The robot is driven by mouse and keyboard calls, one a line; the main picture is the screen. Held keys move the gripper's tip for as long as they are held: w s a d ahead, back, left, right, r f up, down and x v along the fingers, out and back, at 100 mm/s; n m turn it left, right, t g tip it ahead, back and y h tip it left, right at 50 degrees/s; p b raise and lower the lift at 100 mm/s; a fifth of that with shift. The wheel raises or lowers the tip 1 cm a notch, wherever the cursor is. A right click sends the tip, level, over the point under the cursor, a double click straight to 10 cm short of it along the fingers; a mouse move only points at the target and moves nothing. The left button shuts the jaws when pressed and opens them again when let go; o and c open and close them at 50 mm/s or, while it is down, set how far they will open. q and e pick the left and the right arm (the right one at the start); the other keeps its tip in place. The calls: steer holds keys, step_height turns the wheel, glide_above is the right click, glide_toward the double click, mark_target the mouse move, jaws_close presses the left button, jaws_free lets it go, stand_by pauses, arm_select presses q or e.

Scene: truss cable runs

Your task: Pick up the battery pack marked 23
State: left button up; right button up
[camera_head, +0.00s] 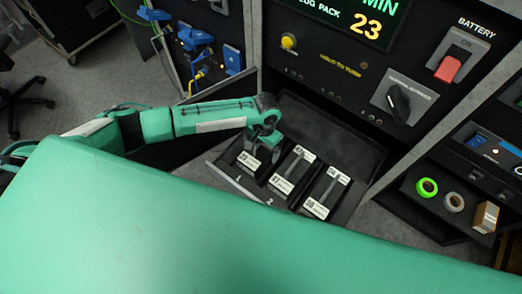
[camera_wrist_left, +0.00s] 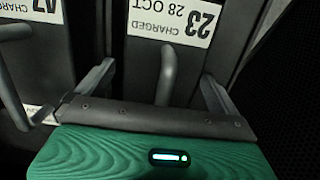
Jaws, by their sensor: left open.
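The battery pack marked 23 (camera_wrist_left: 140,60) fills the middle of the left wrist view, its white label upside down and reading 23, CHARGED, 28 OCT. Its grey bar handle (camera_wrist_left: 167,75) stands between the two fingers of my left gripper (camera_wrist_left: 157,88), which is open. In the head view my left gripper (camera_head: 264,144) is over the leftmost pack (camera_head: 248,160) in the drawer and partly hides it. I cannot tell whether the fingers touch the handle. My right gripper is not in view.
A pack marked 47 (camera_head: 291,172) sits beside it, with another pack (camera_head: 326,193) further right, all in a dark open drawer (camera_head: 233,181). The rack panel (camera_head: 330,60) rises behind, its display showing 23. Tape rolls (camera_head: 427,187) lie on a shelf at right.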

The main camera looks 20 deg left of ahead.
arm_select(q)
steer(key=c, duration=1.8)
steer(key=shift+w, duration=0.1)
steer(key=shift+c, duration=0.6)
steer(key=shift+r, duration=0.15)
